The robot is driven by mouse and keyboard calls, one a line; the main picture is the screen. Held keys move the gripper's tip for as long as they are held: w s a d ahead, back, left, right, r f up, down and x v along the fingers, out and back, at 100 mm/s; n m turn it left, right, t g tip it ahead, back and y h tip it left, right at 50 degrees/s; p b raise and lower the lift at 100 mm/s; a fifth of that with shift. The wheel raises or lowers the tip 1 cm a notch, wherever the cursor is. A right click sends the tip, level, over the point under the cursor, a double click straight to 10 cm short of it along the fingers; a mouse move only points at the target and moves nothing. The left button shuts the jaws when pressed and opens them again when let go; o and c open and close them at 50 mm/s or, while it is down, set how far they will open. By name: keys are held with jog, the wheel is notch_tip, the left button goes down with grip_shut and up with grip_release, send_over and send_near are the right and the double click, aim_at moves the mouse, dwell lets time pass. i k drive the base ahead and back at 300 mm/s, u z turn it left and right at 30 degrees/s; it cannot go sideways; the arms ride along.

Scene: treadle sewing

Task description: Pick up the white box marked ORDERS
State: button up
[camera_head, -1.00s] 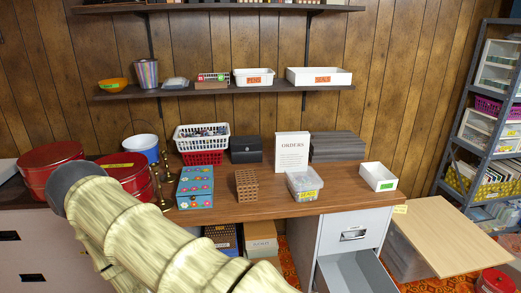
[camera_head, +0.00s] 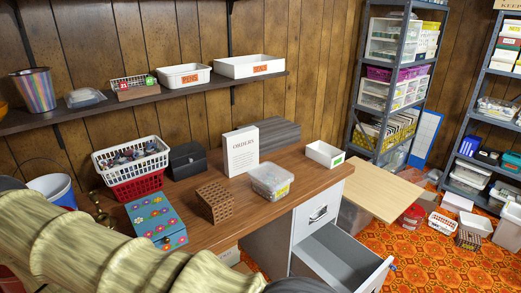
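The white box marked ORDERS (camera_head: 241,151) stands upright on the brown desk (camera_head: 291,177). Its lettered face is turned toward me. A dark grey stack (camera_head: 279,135) lies behind it to the right, and a black box (camera_head: 187,160) stands to its left. My arm crosses the lower left of the view in pale ridged segments. My gripper is out of the picture, so its state does not show.
In front of the ORDERS box are a brown holed block (camera_head: 218,201) and a clear lidded tub (camera_head: 271,181). A flowered blue box (camera_head: 156,218) and a white basket (camera_head: 131,156) stand left. An open drawer (camera_head: 345,257) juts out below the desk.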

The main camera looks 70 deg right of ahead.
aim_at(240, 148)
jog(key=z, duration=0.8)
jog(key=i, duration=0.8)
jog(key=z, duration=0.85)
